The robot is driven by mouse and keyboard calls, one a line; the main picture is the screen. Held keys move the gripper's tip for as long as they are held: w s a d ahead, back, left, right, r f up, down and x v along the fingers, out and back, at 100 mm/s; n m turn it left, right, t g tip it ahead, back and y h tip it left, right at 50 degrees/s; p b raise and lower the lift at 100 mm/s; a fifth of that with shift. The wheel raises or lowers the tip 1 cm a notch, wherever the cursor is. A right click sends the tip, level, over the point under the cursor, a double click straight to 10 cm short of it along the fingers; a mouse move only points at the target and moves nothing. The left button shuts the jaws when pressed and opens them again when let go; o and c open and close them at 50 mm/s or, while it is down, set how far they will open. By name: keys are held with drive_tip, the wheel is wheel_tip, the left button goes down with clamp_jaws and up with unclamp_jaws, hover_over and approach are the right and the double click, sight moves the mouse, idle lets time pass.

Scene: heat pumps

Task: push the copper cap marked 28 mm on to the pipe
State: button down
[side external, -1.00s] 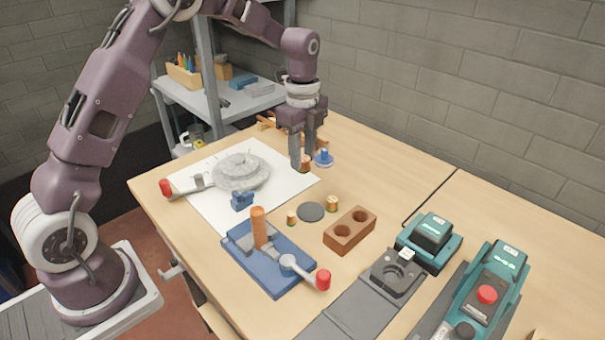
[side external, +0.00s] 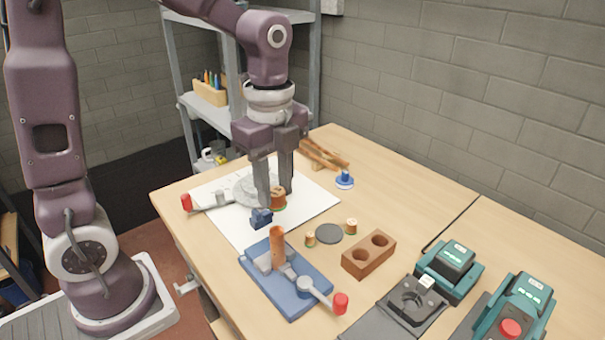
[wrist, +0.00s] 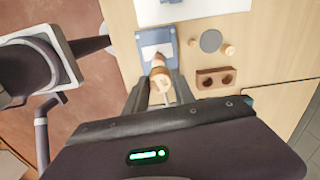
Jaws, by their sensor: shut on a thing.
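No size mark can be read on the cap. The copper pipe (side external: 278,247) stands upright in a blue clamp base (side external: 300,294) with a red-ended lever. In the wrist view the held cap (wrist: 159,84) sits between the fingers, and the clamp base (wrist: 168,38) shows beyond it. The cap is apart from the pipe in the side view.
Two smaller copper caps (side external: 310,239) (side external: 351,225) stand by a dark disc (side external: 329,234). A brown block with two holes (side external: 369,254) is right of the pipe. White paper (side external: 225,222) carries a grey round part.

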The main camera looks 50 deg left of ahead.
sight(276, 230)
drive_tip(key=shift+s+d+f, duration=0.1)
drive_tip(key=shift+s, duration=0.2)
drive_tip(key=shift+f, duration=0.85)
drive_tip(key=shift+f, duration=0.1)
drive_tip(key=shift+f, duration=1.45)
drive_tip(key=shift+f, duration=1.05)
drive_tip(key=c, duration=1)
unclamp_jaws()
drive_tip(key=shift+o, duration=0.2)
